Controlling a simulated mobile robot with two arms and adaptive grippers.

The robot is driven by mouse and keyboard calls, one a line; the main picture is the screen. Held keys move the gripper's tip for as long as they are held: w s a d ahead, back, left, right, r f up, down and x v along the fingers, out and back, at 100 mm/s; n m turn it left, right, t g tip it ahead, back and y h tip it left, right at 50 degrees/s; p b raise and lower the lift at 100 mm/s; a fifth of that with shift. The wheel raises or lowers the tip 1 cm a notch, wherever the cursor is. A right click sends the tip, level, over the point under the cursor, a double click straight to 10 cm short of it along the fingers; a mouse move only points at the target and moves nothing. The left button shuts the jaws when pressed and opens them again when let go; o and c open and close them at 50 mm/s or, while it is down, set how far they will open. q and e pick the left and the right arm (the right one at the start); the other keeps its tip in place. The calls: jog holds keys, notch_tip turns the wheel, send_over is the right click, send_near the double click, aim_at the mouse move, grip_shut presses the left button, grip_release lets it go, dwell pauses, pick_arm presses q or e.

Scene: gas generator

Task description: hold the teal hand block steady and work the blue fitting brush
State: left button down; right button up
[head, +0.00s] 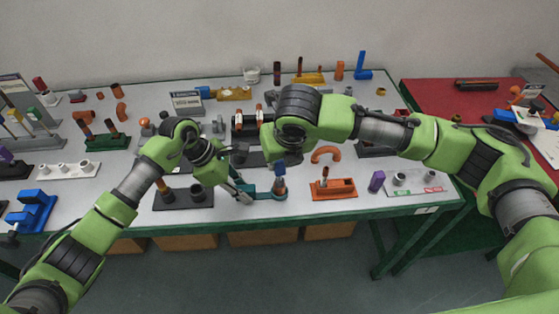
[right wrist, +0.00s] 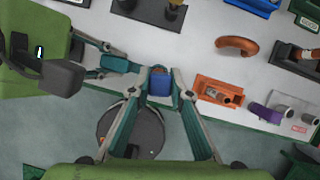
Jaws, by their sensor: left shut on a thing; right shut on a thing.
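The teal hand block (head: 265,194) lies near the front edge of the grey table. My left gripper (head: 243,190) comes from the left and is shut on its left end. The teal block also shows in the right wrist view (right wrist: 118,63), with my left gripper's fingers around it. The blue fitting brush (head: 280,169) stands upright at the block's right end. My right gripper (head: 281,157) is above and shut on its upper part. In the right wrist view the blue brush (right wrist: 159,84) sits between my right gripper's fingertips (right wrist: 159,78). The brush's lower end is hidden.
An orange tray (head: 333,189) stands close to the right, with a purple block (head: 376,181) beyond it. An orange curved pipe (head: 325,154) lies behind the tray. The table's front edge is just below the block.

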jog(key=shift+r, duration=2.35)
pick_arm(q)
jog(key=c, duration=1.8)
grip_release()
jog(key=v, duration=1.2)
pick_arm(e)
jog(key=shift+f, duration=0.1)
